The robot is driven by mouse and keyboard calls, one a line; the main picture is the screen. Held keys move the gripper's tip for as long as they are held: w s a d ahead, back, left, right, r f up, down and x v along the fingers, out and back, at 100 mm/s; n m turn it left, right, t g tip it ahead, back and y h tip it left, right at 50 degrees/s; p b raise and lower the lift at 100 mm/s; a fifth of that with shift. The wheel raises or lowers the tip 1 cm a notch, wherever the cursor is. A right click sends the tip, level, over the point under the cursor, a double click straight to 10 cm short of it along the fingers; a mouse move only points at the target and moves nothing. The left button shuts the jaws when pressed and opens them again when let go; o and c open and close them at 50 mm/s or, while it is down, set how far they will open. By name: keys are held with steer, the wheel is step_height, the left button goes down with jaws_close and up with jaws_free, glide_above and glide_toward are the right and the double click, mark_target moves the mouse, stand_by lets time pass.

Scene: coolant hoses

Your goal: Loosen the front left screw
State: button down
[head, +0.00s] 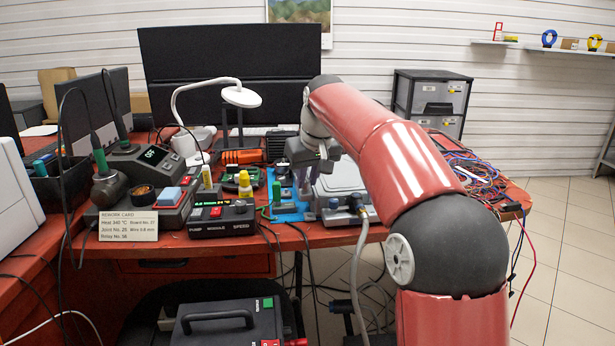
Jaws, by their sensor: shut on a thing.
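My red and grey arm reaches from the lower right over the workbench. My gripper (304,186) is at its end, pointing down between the blue mat (288,214) and a grey box (345,180). It is closed, but what sits between the fingers is too small and dark to make out. The grey box has fittings on its front side, one with a grey hose (355,265) hanging down. I cannot pick out the front left screw in this view; my gripper and arm hide part of this area.
Left of my gripper stand a pump control unit (222,221), a soldering station (143,163) and a white lamp (241,97). A dark monitor (190,75) is behind. Tangled wires (478,172) lie at the right. A black case (228,322) is below the bench's front edge.

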steer(key=c, duration=1.3)
jaws_free()
steer(key=v, duration=0.8)
steer(key=s+d+m, duration=0.1)
steer(key=s+d, duration=0.3)
steer(key=s, duration=0.5)
steer(key=s+d+f+m, duration=0.1)
steer(key=s+d+f, duration=0.1)
steer(key=s+f, duration=0.4)
steer(key=s+d+f+m+t+h, duration=0.1)
steer(key=s+d+f, duration=0.2)
steer(key=s+f, duration=0.3)
steer(key=s+d+f+m, duration=0.1)
steer(key=s+d+f, duration=0.1)
steer(key=s+f, duration=0.5)
steer(key=shift+s+d+h, duration=0.15)
steer(key=shift+s+h, duration=0.25)
steer(key=shift+s, duration=2.1)
